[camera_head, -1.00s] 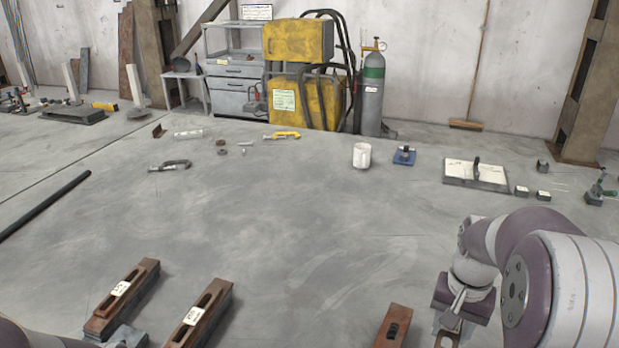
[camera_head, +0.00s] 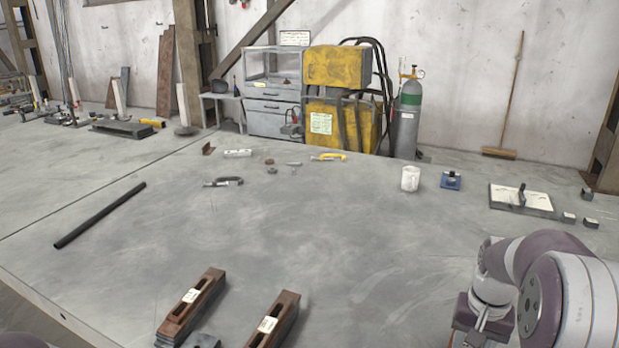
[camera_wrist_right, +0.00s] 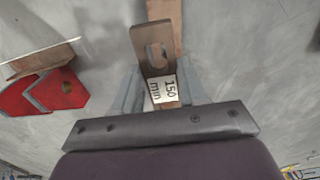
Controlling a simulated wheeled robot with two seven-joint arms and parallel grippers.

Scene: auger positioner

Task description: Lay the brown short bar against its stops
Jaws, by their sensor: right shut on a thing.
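My right gripper (camera_wrist_right: 160,92) is shut on a short grey-brown slotted bar (camera_wrist_right: 143,38) with a white label reading "150 min". The bar points away from the wrist between the two fingers. In the head view the right gripper (camera_head: 480,332) is at the bottom edge, and the held bar is out of sight there. Two brown slotted blocks with white labels lie at the bottom: a left block (camera_head: 207,292) and a right block (camera_head: 287,308). I cannot make out any stops for certain. My left gripper is not in view.
In the wrist view, a red piece (camera_wrist_right: 62,88) lies left of the held bar, and a brown strip (camera_wrist_right: 168,10) lies beyond it. A black rod (camera_head: 100,216), a clamp (camera_head: 223,182), a white mug (camera_head: 410,179) and a plate (camera_head: 535,201) lie farther back. The middle of the table is clear.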

